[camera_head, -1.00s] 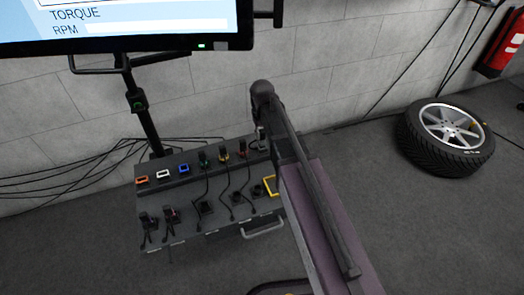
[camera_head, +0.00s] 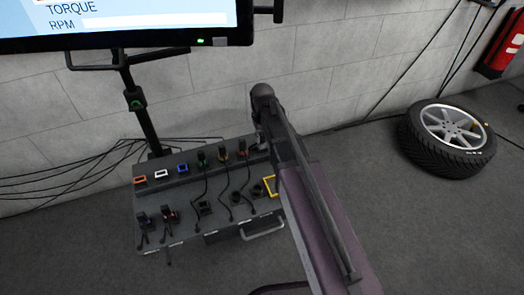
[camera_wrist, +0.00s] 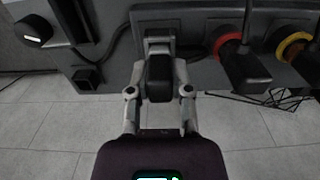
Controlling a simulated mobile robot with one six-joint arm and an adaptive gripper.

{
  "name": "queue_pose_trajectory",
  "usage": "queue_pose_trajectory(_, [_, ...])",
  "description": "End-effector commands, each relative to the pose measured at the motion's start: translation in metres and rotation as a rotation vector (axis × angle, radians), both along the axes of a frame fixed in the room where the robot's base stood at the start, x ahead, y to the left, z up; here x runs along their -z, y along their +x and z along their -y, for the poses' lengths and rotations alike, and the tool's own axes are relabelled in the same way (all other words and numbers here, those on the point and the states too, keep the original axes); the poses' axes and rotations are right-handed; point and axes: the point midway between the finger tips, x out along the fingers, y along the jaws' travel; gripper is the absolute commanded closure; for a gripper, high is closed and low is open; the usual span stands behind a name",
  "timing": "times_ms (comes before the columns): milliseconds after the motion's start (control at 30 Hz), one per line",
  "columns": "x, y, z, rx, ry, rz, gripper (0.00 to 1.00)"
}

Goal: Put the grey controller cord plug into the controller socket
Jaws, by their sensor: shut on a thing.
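In the wrist view my gripper (camera_wrist: 159,92) is shut on a dark plug (camera_wrist: 159,72), one finger on each side. A light grey square collar (camera_wrist: 158,38), seemingly the controller socket, is directly in front of the plug at the panel. The plug's front end meets or overlaps the collar; I cannot tell whether it is inside. In the head view my arm hides the gripper and the plug. A grey-topped piece (camera_head: 261,139) shows at the right end of the panel's back row, beside my arm.
The panel (camera_head: 226,219) carries orange, white and blue sockets at left, then several corded plugs. In the wrist view, plugs in red (camera_wrist: 226,38) and yellow (camera_wrist: 292,44) collars stand close on the right, and a white-marked knob (camera_wrist: 33,31) at upper left. A tyre (camera_head: 447,137) lies far right.

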Motion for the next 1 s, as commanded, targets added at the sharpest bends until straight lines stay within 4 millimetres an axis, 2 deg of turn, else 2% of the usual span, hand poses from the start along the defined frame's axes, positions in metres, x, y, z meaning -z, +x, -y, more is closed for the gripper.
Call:
queue_pose_trajectory(233, [0.0021, 0.0, 0.0, 0.0, 0.0, 0.0, 1.0])
queue_pose_trajectory(267, [0.0021, 0.0, 0.0, 0.0, 0.0, 0.0, 0.7])
queue_pose_trajectory(300, [0.0021, 0.0, 0.0, 0.0, 0.0, 0.0, 0.58])
queue_pose_trajectory(400, [0.002, 0.0, 0.0, 0.0, 0.0, 0.0, 0.33])
queue_pose_trajectory(1000, [-0.0036, 0.0, 0.0, 0.0, 0.0, 0.0, 0.33])
